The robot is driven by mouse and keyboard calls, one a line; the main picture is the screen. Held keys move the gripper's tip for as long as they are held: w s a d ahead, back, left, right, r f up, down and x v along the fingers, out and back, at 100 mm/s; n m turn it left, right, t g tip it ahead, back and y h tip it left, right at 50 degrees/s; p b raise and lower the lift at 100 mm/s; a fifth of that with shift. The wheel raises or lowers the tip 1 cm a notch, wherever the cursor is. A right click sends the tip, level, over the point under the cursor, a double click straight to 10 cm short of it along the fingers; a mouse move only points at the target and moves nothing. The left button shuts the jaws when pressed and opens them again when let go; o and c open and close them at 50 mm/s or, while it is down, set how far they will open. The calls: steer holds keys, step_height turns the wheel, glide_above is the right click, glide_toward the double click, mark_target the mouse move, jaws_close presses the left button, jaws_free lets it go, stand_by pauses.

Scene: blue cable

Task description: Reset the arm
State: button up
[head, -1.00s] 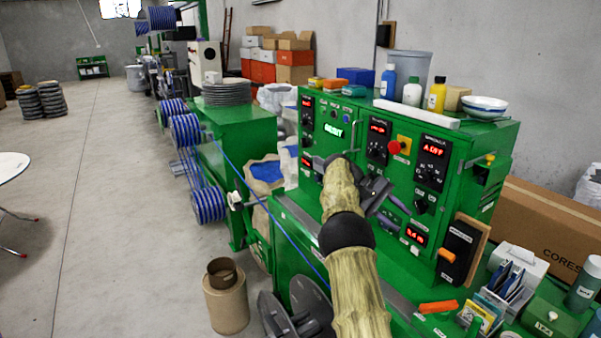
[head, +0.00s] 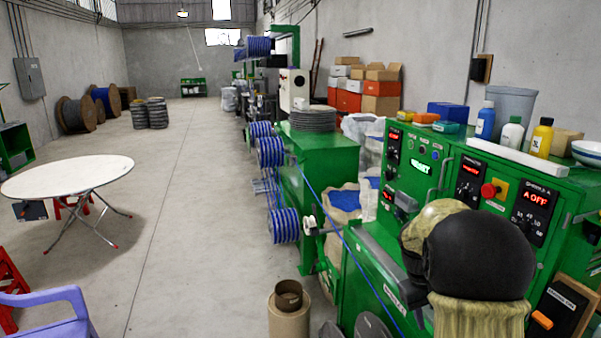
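My arm (head: 480,255) rises at the lower right of the head view, with a tan sleeve and a black joint close to the camera. It stands in front of the green control machine (head: 450,165) and covers part of its panel. My gripper is hidden behind the arm, so its fingers do not show. The panel has lit displays and a red button (head: 488,190). A blue cable (head: 350,248) runs slanting from the spools (head: 271,152) past the machine's left side.
A cardboard tube (head: 289,312) stands on the floor left of the machine. A round white table (head: 68,176) and a purple chair (head: 52,310) are at the left. The aisle floor (head: 180,215) between is clear. Bottles (head: 512,133) stand on the machine top.

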steer(key=s+a+f+m+t+y, duration=0.1)
steer(key=s+a+f+t+y, duration=0.2)
steer(key=s+a, duration=1.1)
steer(key=s+f, duration=0.1)
steer(key=s, duration=0.1)
steer(key=shift+s+m, duration=0.3)
steer(key=shift+s, duration=0.1)
